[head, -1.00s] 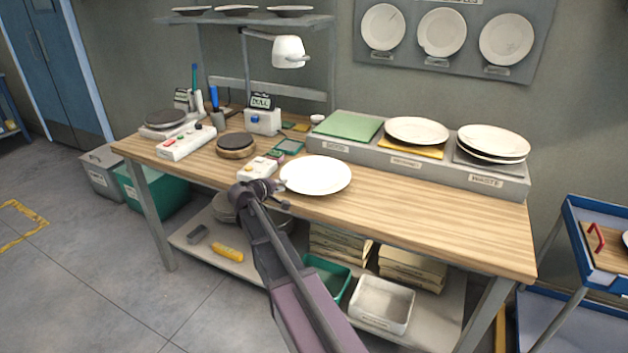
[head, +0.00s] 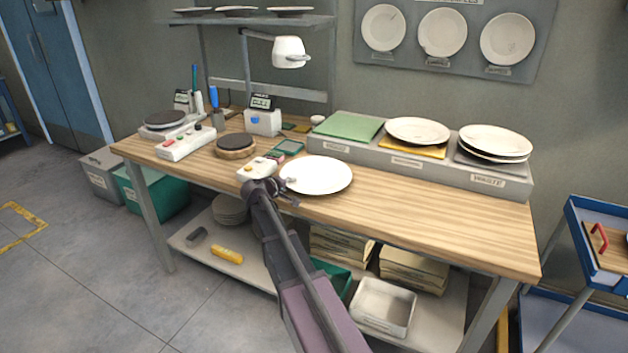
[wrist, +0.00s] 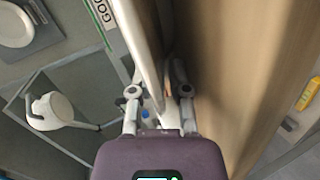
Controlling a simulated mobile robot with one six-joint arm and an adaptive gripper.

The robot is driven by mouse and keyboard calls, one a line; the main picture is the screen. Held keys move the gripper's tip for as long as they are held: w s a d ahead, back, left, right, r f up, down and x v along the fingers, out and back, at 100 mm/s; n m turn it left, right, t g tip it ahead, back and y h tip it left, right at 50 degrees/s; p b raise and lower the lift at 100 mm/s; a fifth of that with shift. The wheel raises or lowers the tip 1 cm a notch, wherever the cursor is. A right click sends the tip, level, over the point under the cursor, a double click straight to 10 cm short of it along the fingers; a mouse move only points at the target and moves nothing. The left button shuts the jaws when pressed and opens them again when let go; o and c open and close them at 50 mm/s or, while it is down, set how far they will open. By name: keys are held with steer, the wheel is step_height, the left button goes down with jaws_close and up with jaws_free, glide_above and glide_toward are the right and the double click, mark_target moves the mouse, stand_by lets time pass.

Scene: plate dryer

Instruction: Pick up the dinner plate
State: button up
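The dinner plate (head: 318,175) is white and round. It lies flat near the front edge of the wooden bench top, left of its middle. In the wrist view the plate (wrist: 139,35) shows edge-on as a pale strip running down between the two fingers. My gripper (head: 287,191) is at the plate's near left rim, low by the bench's front edge. In the wrist view my gripper (wrist: 158,78) is open, with a finger on each side of the rim and visible gaps. I cannot tell whether either finger touches the plate.
A small white button box (head: 255,168) stands just left of the plate. A round dark-topped stand (head: 236,145) is behind it. A grey sorting riser (head: 405,160) holding plates runs along the back. The bench's right front (head: 450,220) is clear. A lamp (head: 288,53) hangs above.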

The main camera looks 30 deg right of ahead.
steer(key=shift+c, duration=0.2)
jaws_close()
steer(key=shift+r, duration=0.2)
step_height(320, 180, up, 3)
steer(key=p, duration=0.3)
steer(key=shift+s+r+p, duration=0.15)
steer(key=shift+r+p, duration=0.15)
steer(key=shift+p, duration=0.2)
steer(key=s+r+p, duration=0.1)
steer(key=s, duration=1.4)
steer(key=shift+s, duration=0.35)
